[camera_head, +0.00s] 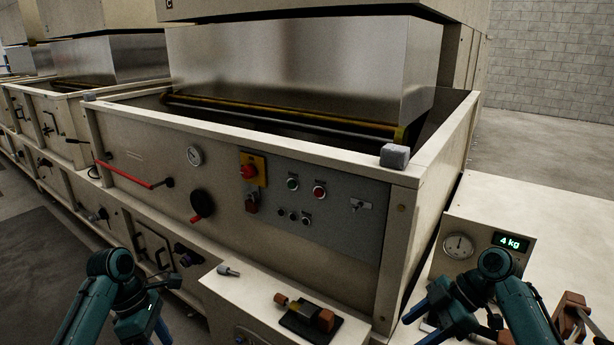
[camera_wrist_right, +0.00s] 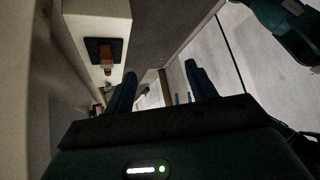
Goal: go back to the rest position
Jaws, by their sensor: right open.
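My right gripper (camera_head: 428,312) is in front of the hopper's right corner, low in the head view. In the right wrist view its two fingers (camera_wrist_right: 160,84) stand wide apart with nothing between them. My left gripper (camera_head: 160,292) is at the lower left of the head view, in front of the lower cabinet. Its fingers are small and dark there, so I cannot tell how they stand.
The hopper (camera_head: 140,140) fills the middle, with a red lever (camera_head: 128,174) and a button panel (camera_head: 335,215). A small shelf (camera_head: 245,292) holds a dark pad with a brown and brass part (camera_head: 308,314). A scale display (camera_head: 510,242) reads 4 kg at right.

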